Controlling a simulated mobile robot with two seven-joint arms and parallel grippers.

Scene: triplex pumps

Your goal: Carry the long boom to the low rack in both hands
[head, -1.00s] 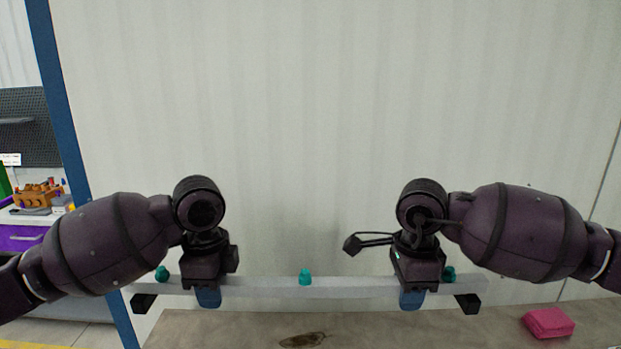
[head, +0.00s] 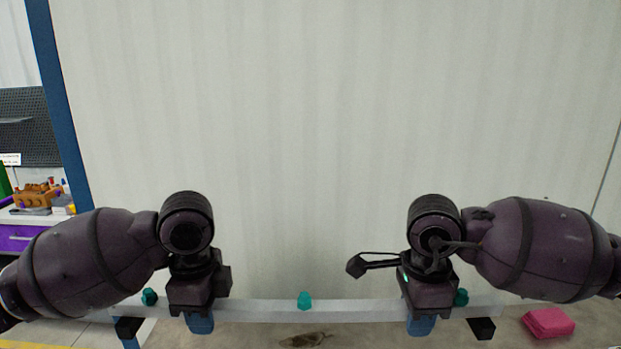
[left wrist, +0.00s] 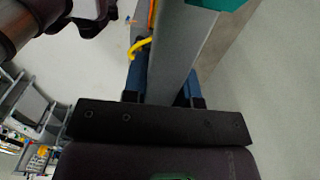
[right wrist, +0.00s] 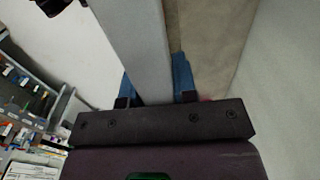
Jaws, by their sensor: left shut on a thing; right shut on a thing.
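The long boom (head: 350,312) is a pale grey bar with teal knobs on top and black blocks near its ends. It lies about level across the bottom of the head view. My left gripper (head: 200,322) is shut on it left of the middle knob, and my right gripper (head: 421,325) is shut on it to the right. In the left wrist view the boom (left wrist: 178,55) runs between the blue fingers; in the right wrist view the boom (right wrist: 143,45) does too. I cannot make out the low rack in any view.
A pale wall (head: 320,130) fills the background, with a blue post (head: 58,100) at left. A pink block (head: 548,322) lies at lower right. A workbench with an orange-brown holder (head: 38,194) stands at far left. A yellow curved thing (left wrist: 140,46) shows beside the boom.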

